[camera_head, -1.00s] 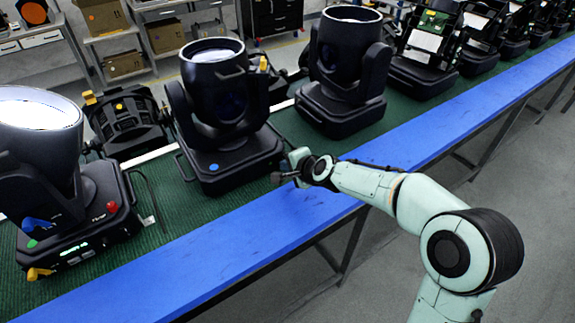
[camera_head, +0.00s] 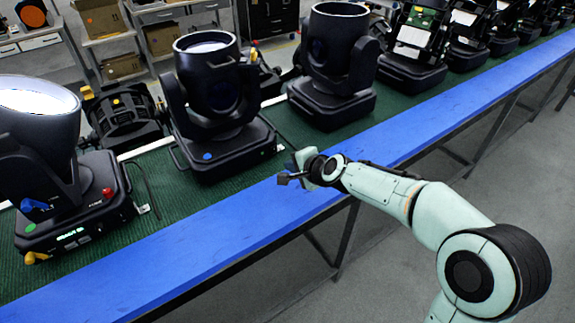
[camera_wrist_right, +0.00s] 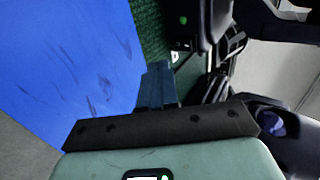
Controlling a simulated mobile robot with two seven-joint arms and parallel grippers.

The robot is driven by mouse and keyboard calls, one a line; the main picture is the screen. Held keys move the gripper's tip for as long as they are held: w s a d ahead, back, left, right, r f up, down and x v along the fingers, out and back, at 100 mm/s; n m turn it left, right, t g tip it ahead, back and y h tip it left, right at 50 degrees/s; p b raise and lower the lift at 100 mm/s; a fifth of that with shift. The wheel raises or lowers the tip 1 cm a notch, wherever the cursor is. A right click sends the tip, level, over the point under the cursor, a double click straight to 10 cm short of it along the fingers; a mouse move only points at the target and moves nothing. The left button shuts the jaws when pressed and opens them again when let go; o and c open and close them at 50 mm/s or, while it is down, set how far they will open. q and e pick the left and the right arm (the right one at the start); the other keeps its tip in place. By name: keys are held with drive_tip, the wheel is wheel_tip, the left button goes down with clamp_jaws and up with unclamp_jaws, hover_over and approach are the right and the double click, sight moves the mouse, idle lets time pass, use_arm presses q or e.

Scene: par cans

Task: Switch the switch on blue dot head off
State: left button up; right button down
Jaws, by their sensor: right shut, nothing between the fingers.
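The blue dot head (camera_head: 225,148) is a black moving light with a blue dot on the front of its base. It stands upright on the green belt in the head view. I cannot make out its switch. My right gripper (camera_head: 284,179) is at the right of that base, over the blue edge rail, apart from the head, its fingers pointing left. In the right wrist view its fingers (camera_wrist_right: 157,86) are together with nothing between them. Part of a black head (camera_wrist_right: 275,125) shows at the right there. My left gripper is not in view.
A green dot head (camera_head: 75,215) with a red knob and lit display stands at left. Another black head (camera_head: 335,75) stands behind my right gripper, with several more along the belt. The blue rail (camera_head: 215,230) is clear in front. Shelves with boxes stand behind.

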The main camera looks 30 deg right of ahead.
use_arm(q)
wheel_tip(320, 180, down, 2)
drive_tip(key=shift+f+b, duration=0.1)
drive_tip(key=shift+b, duration=0.6)
use_arm(e)
drive_tip(key=s, duration=0.2)
drive_tip(key=s+r, duration=0.1)
drive_tip(key=s, duration=0.1)
drive_tip(key=s+r, duration=0.1)
drive_tip(key=s, duration=0.1)
drive_tip(key=shift+s+d, duration=0.1)
drive_tip(key=shift+d, duration=0.2)
